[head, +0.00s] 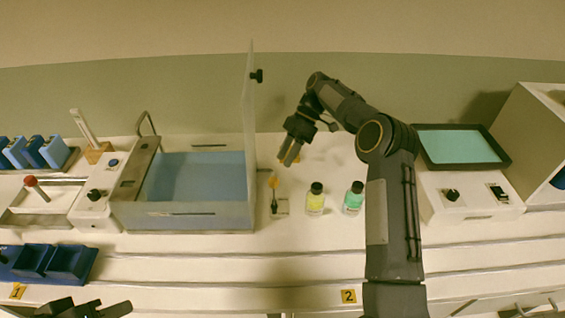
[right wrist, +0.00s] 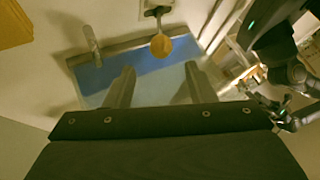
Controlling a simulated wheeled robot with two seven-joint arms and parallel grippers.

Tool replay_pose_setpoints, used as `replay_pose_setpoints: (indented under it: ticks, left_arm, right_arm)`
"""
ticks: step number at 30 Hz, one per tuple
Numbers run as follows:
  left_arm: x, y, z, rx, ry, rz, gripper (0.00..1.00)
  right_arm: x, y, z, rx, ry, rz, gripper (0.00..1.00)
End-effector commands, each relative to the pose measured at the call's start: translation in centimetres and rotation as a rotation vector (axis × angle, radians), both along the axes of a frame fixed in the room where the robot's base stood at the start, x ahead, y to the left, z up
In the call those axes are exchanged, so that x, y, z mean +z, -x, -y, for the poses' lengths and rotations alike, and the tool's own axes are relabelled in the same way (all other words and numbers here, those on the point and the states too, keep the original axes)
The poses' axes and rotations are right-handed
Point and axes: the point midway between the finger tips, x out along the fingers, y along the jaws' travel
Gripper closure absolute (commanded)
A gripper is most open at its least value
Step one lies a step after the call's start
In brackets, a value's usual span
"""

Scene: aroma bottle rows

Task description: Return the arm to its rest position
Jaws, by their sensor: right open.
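My right arm reaches up from the bottom right in the head view and bends left over the bench. Its gripper (head: 289,158) is open, with nothing between its fingers. In the right wrist view the two fingers of this gripper (right wrist: 158,82) stand apart. A yellow bottle (head: 316,202) and a green bottle (head: 353,201), both with black caps, stand upright on the bench, below and right of the gripper. My left gripper (head: 90,308) shows only partly at the bottom left edge, so its jaws cannot be judged.
An open blue-floored box (head: 195,180) with an upright clear panel (head: 249,130) stands left of the gripper. An orange-topped piece (head: 273,182) stands beside it. A device with a teal top (head: 460,147) is at right; blue bins (head: 68,262) are at left.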

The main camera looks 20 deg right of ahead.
Motion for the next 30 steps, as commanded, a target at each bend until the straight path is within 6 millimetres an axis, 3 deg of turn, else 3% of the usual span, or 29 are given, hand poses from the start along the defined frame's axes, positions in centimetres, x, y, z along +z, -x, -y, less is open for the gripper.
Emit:
replay_pose_setpoints:
  ticks: [13, 16, 22, 30]
  left_arm:
    - [0.0, 0.0, 0.0, 0.000, 0.000, 0.000, 0.64]
    - [0.0, 0.0, 0.0, 0.000, 0.000, 0.000, 0.64]
    - [0.0, 0.0, 0.0, 0.000, 0.000, 0.000, 0.64]
    - [0.0, 0.0, 0.0, 0.000, 0.000, 0.000, 0.64]
  right_arm:
    - [0.1, 0.0, 0.0, 0.000, 0.001, -0.001, 0.50]
    - [0.9, 0.2, 0.1, -0.017, 0.016, 0.001, 0.50]
    - [5.9, 2.5, 0.6, -0.157, 0.125, 0.004, 0.50]
    - [12.4, 9.5, 1.4, -0.484, 0.279, 0.002, 0.50]
